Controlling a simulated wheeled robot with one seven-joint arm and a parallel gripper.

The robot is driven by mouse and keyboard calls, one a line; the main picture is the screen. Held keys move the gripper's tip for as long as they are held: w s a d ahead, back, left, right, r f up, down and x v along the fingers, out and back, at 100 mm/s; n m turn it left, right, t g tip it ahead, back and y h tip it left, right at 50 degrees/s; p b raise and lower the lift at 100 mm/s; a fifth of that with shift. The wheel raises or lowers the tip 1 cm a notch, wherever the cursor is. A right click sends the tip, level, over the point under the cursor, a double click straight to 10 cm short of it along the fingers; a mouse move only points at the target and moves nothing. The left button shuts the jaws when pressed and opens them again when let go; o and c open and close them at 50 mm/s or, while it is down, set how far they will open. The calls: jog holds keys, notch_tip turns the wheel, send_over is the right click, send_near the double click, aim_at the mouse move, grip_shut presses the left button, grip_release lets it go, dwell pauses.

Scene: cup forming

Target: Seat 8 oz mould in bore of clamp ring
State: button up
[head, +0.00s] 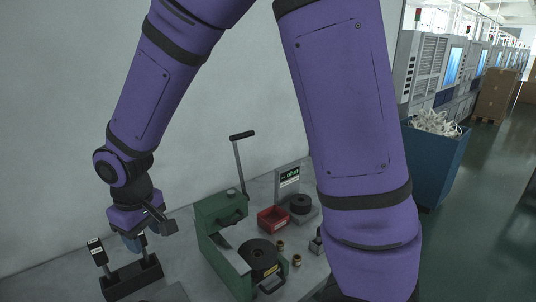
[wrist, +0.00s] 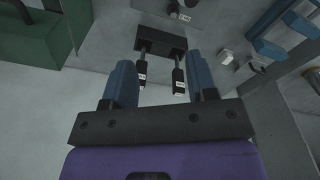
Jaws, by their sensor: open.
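My gripper (head: 134,243) is at the lower left in the head view, pointing down near a black stand. Its blue fingers are apart in the wrist view (wrist: 161,78), with nothing clamped between them. A dark ring-shaped part (head: 258,254) with a yellow label sits on the green press, right of my gripper. Another dark round part (head: 300,204) sits on a grey scale-like device. Small brass-coloured pieces (head: 281,245) stand right of the press. I cannot tell which piece is the 8 oz mould or which is the clamp ring; no size marking is readable.
The black stand (head: 130,278) holds two dark upright pieces with white tags; it also shows between my fingers (wrist: 160,40). The green press (head: 222,212) has a raised lever. A red bin (head: 272,219) stands behind the brass pieces. The wall is close behind the bench.

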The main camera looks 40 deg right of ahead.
jog(key=s+d+r+m+t, duration=0.1)
jog(key=s+d+r, duration=0.3)
jog(key=d+r, duration=0.25)
jog(key=s+d+r+m+t, duration=0.1)
jog(key=s+d+r+m, duration=0.15)
jog(key=d+r, duration=0.45)
jog(key=s+d+r+m+t, duration=0.1)
jog(key=s+d+r, duration=0.1)
jog(key=s, duration=0.4)
jog(key=s+d+r+t, duration=0.1)
jog(key=s+d+r, duration=0.2)
jog(key=s, duration=0.3)
jog(key=shift+d+r+m, duration=0.3)
jog(key=shift+r+m, duration=0.05)
jog(key=shift+r, duration=0.1)
